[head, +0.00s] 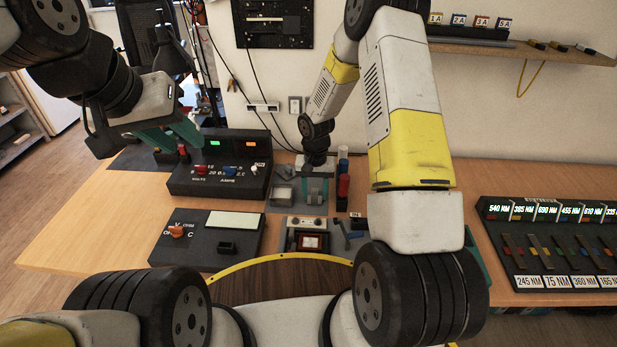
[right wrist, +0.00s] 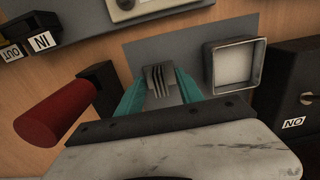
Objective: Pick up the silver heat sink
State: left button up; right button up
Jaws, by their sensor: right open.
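The heat sink (right wrist: 161,82), a small grey finned block, lies on a grey mat (right wrist: 135,57) in the right wrist view. My right gripper (right wrist: 158,92) is open, with its teal fingers on either side of the heat sink. I cannot tell whether they touch it. In the head view my right gripper (head: 317,190) points down at the table, and the heat sink there is too small and covered to make out. My left gripper (head: 173,135) hangs above the table's back left, its teal fingers apart and nothing seen between them.
A square pale tray (right wrist: 235,65) stands right beside the heat sink in the wrist view. A red cylinder (right wrist: 55,108) stands on the other side. The power supply (head: 220,165) and a meter (head: 207,240) sit to the left. A labelled rack (head: 550,245) is at the right.

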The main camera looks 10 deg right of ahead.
jog(key=shift+f, duration=0.2)
grip_shut()
